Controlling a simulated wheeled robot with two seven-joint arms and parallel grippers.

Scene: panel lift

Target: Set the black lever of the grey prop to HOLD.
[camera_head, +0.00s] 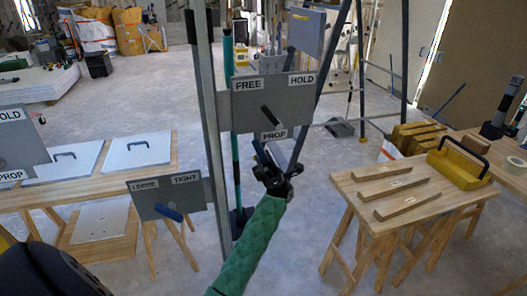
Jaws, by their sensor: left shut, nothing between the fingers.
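The grey prop (211,130) stands upright left of centre. Its grey plate (300,100) reads FREE at upper left, HOLD at upper right and PROP below. The black lever (271,116) sits mid-plate, slanting from upper left to lower right; its upper left end is toward FREE, and I cannot tell which end is the handle. My left gripper (261,147), on a green-sleeved arm, is just below the PROP label, below the lever and seemingly apart from it. It is shut and empty. My right gripper is not in view.
A lower plate (166,199) reads LOOSE and TIGHT and has a blue lever (168,212). Another PROP plate (18,145) is at the left edge. A wooden table (345,178) with wooden bars and a yellow toolbox (458,168) stands right. A dark slanted pole (325,75) passes behind the plate.

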